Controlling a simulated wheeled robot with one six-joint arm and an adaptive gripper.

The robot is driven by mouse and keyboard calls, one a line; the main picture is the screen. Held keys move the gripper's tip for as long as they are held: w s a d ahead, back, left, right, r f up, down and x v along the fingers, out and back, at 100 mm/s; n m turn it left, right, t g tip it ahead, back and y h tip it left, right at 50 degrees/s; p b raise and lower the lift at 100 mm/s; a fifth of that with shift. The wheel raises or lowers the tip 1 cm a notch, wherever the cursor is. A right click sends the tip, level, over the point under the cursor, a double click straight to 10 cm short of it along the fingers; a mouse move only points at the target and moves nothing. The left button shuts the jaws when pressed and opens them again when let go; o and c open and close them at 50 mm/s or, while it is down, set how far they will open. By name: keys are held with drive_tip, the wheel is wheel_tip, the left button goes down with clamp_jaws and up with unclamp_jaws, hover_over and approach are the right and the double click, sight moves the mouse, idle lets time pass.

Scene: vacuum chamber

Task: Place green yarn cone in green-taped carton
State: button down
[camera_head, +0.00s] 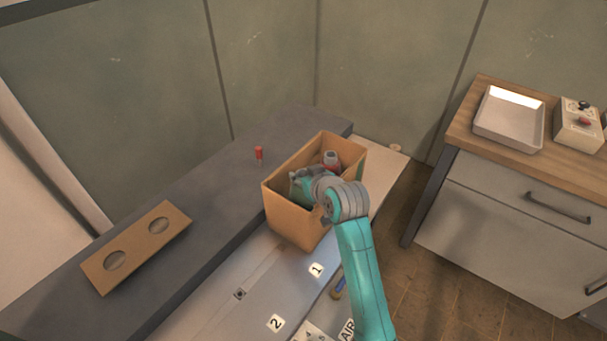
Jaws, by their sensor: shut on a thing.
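An open brown carton (292,222) stands at the edge of the dark grey bench. A red item with a grey top (331,159) stands in the far right part of the carton, beside my gripper.
A small red object (259,153) stands on the grey bench (215,190) left of the carton. A brown board with two round holes (137,246) lies further left. At right, a wooden-topped cabinet (462,125) holds a metal tray (509,133) and a button box (579,135).

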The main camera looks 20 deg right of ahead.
drive_tip(key=shift+f, duration=0.4)
drive_tip(key=c, duration=0.7)
unclamp_jaws()
drive_tip(key=shift+o, duration=0.2)
drive_tip(key=shift+r, duration=0.55)
drive_tip(key=v, duration=1.2)
